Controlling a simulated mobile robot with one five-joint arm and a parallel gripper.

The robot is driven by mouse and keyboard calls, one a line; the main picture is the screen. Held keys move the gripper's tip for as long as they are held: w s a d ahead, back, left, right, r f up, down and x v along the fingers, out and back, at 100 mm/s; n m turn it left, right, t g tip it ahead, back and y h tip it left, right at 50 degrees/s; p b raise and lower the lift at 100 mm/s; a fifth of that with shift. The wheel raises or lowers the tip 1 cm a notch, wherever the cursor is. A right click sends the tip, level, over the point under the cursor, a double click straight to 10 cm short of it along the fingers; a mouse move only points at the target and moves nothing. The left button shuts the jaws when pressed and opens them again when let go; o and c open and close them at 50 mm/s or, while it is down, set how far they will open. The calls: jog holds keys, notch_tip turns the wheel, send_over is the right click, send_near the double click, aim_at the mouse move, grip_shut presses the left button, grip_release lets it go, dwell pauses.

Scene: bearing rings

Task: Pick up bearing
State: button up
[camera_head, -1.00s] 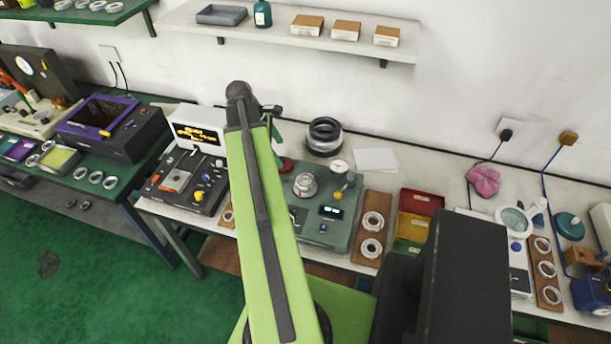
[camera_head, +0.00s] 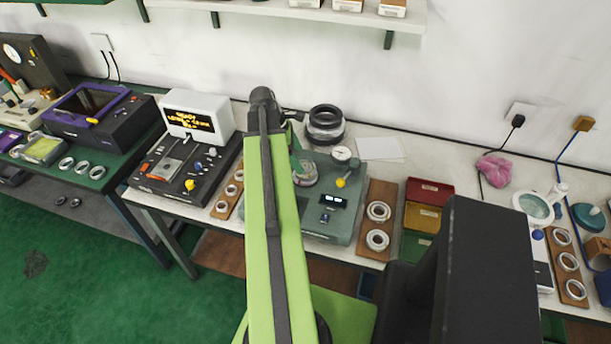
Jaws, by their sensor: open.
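Several metal bearing rings lie in view. Two rings (camera_head: 379,211) (camera_head: 377,240) sit on a wooden board (camera_head: 362,248) right of a green test device (camera_head: 342,228). Smaller rings (camera_head: 231,190) lie on another board left of that device. A silver ring-shaped part (camera_head: 306,172) sits on top of the device, partly covered by my arm. My gripper (camera_head: 299,158) hangs beyond the arm's elbow, over the device close to that part. It is mostly hidden behind my green arm. It is open, and nothing shows held in it.
Dark stacked rings (camera_head: 326,120) and a white sheet (camera_head: 380,148) lie behind the device. Red, yellow and green bins (camera_head: 428,192) stand to the right. A display machine (camera_head: 200,115) stands left. More rings lie on the right board (camera_head: 568,261) and left table (camera_head: 82,167).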

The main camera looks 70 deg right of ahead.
aim_at(304, 165)
jog(key=b+x, duration=0.5)
jog(key=shift+d+f, duration=0.15)
jog(key=shift+w, duration=0.1)
jog(key=c, duration=1.9)
jog(key=shift+o, duration=0.2)
jog(key=shift+r+p, duration=0.3)
jog(key=shift+p, duration=0.05)
jog(key=shift+c, duration=0.2)
